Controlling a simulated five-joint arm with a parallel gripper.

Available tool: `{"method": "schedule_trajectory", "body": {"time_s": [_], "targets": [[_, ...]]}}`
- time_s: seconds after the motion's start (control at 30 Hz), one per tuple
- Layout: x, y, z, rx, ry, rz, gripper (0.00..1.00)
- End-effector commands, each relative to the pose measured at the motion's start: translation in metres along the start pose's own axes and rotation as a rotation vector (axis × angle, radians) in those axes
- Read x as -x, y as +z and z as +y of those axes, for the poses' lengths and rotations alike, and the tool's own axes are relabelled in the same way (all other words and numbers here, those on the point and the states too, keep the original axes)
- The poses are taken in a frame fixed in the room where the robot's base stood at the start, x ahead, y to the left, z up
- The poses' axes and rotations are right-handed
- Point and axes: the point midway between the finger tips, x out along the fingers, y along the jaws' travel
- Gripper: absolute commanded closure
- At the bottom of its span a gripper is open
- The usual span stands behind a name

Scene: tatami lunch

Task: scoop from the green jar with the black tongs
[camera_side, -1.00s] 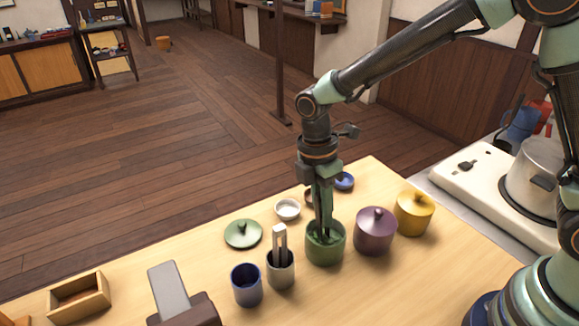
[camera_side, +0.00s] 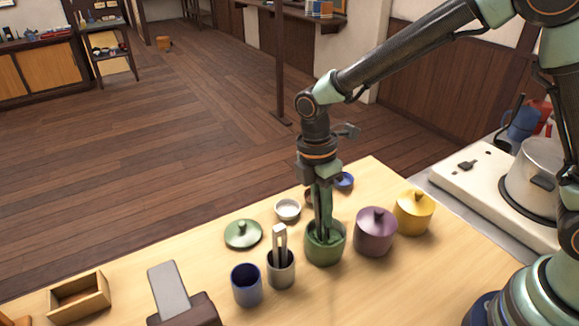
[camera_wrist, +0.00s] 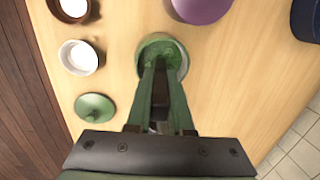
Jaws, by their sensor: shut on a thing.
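The green jar (camera_side: 325,256) stands open on the wooden counter, and its rim and green contents also show in the wrist view (camera_wrist: 163,48). My gripper (camera_side: 322,205) points down over the jar. It is shut on the black tongs (camera_wrist: 160,88), a dark shape between my green fingers in the wrist view. The lower end of the tongs is inside the jar's mouth. The jar wall and my fingers hide the tips, so I cannot tell whether they hold any of the contents. The green lid (camera_side: 243,234) lies on the counter to the left.
A purple lidded jar (camera_side: 374,232) and a yellow lidded jar (camera_side: 414,213) stand close to the right. A grey cup (camera_side: 281,270) with upright utensils and a blue cup (camera_side: 246,286) stand to the left. A white bowl (camera_side: 288,210) is behind.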

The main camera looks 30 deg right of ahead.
Motion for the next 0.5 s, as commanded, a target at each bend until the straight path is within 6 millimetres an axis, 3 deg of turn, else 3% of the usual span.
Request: {"method": "schedule_trajectory", "body": {"time_s": [0.5], "targets": [[0.0092,0.0003,-0.0007,0.000,0.002,0.001,1.00]]}}
